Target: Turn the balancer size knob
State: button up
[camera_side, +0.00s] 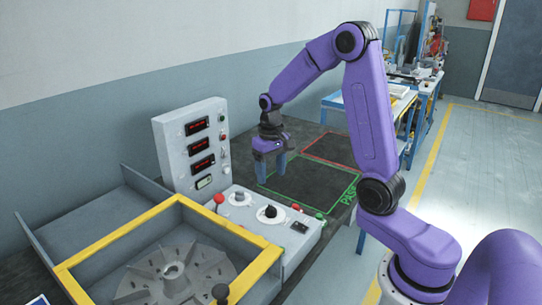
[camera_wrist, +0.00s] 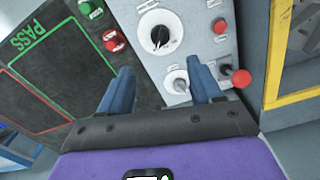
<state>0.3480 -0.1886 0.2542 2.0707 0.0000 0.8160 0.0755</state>
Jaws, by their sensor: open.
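The grey control box (camera_side: 262,222) carries two knobs on its sloped top. One is a large black knob (camera_side: 270,211) on a white dial, also in the wrist view (camera_wrist: 159,36). The other is a smaller grey knob (camera_side: 240,197), also in the wrist view (camera_wrist: 179,84). Their labels are too small to read, so I cannot tell which is the balancer size knob. My gripper (camera_side: 271,170) is open and empty, pointing down above the dark bench beyond the box. In the wrist view, the grey knob shows between its fingers (camera_wrist: 161,82), apart from them.
A red ball-topped lever (camera_side: 219,199) stands at the box's left end. An upright panel with red displays (camera_side: 193,146) rises behind. A yellow-framed bin (camera_side: 125,232) with a grey impeller (camera_side: 172,272) lies in front. Green-outlined (camera_side: 312,183) and red-outlined (camera_side: 333,149) areas mark the bench.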

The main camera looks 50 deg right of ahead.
notch_tip(320, 180, up, 5)
jog(key=shift+f, duration=0.1)
dwell(0.4)
